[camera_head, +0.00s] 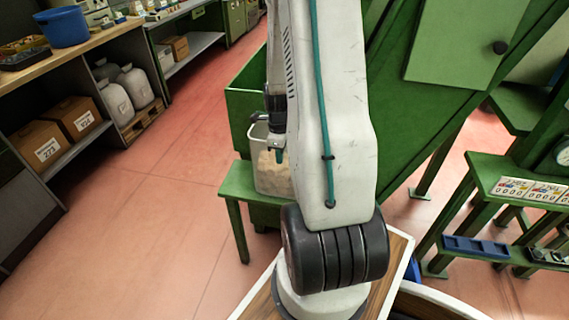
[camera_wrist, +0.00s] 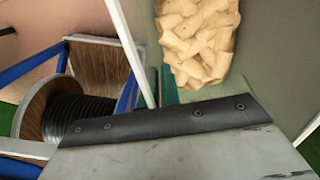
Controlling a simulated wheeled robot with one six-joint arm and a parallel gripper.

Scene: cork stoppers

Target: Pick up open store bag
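A pale, open-topped container (camera_head: 262,183), which looks like the open store bag, stands upright on a green bench. Tan cork-like pieces (camera_head: 280,180) fill it; several also show at the top of the wrist view (camera_wrist: 197,40). My arm hides the container's right side in the head view. My gripper (camera_head: 275,152) points down at the container's top edge. I cannot tell whether it touches the bag, and its fingers are too small and partly hidden to read.
The green bench (camera_head: 238,184) adjoins a large green machine (camera_head: 250,98). A cable reel (camera_wrist: 60,110) and blue frame are at the left in the wrist view. Shelving with cardboard boxes (camera_head: 40,146) stands at the left. The red floor (camera_head: 150,210) between is clear.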

